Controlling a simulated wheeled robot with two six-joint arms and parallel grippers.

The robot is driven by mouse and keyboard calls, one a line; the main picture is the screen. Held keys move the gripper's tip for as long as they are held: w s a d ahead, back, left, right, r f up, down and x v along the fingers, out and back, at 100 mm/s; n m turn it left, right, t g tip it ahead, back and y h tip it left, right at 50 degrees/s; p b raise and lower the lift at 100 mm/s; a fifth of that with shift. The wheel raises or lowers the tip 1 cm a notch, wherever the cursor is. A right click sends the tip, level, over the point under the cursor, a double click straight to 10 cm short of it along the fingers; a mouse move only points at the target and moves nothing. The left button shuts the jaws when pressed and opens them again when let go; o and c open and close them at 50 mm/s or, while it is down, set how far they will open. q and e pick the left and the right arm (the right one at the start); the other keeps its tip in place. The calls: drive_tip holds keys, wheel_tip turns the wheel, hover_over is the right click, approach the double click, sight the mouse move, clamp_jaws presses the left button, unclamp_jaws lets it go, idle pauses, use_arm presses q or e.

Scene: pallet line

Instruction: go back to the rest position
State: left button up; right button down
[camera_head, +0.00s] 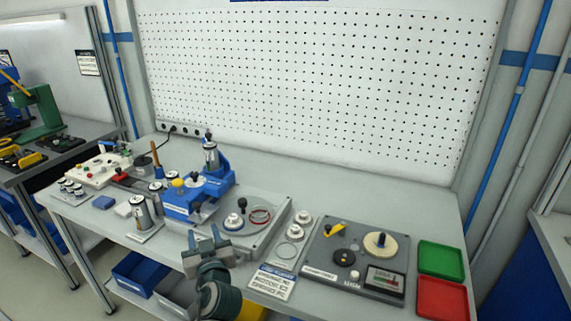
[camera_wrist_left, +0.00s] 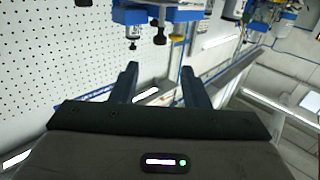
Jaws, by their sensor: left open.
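My left gripper (camera_head: 208,240) is in the lower middle of the head view, above the front edge of the workbench (camera_head: 333,204). Its two fingers are apart and nothing is between them. In the left wrist view the open fingers (camera_wrist_left: 157,84) point toward the blue fixture, which hangs upside down at the top. The blue fixture (camera_head: 187,199) stands on the bench just behind the gripper in the head view, with a metal cylinder (camera_head: 211,158) at its raised right end. My right gripper does not show.
A grey panel (camera_head: 356,257) with a dial and gauge lies to the right. A green tray (camera_head: 441,260) and a red tray (camera_head: 441,298) lie at the right end. Small metal parts and a white control box (camera_head: 100,168) are at the left.

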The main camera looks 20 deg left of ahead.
use_arm(q)
drive_tip(key=s+f+m+g+h, duration=0.3)
drive_tip(key=s+f+g+h, duration=0.2)
drive_tip(key=s+f, duration=0.8)
drive_tip(key=s+d+f+m+g+h, duration=0.3)
drive_tip(key=s+d, duration=0.1)
drive_tip(key=s, duration=0.4)
drive_tip(key=s+d+f+m+g+h, duration=0.2)
drive_tip(key=s+d+f+m+g, duration=0.15)
drive_tip(key=s, duration=0.45)
wheel_tip(320, 180, down, 30)
drive_tip(key=a+n, duration=0.1)
drive_tip(key=a, duration=0.2)
drive_tip(key=s+a+f+g, duration=0.1)
drive_tip(key=s+f, duration=1.7)
drive_tip(key=s, duration=0.1)
drive_tip(key=shift+f, duration=0.3)
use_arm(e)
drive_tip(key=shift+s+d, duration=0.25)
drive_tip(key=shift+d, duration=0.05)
use_arm(q)
drive_tip(key=shift+n+g, duration=0.25)
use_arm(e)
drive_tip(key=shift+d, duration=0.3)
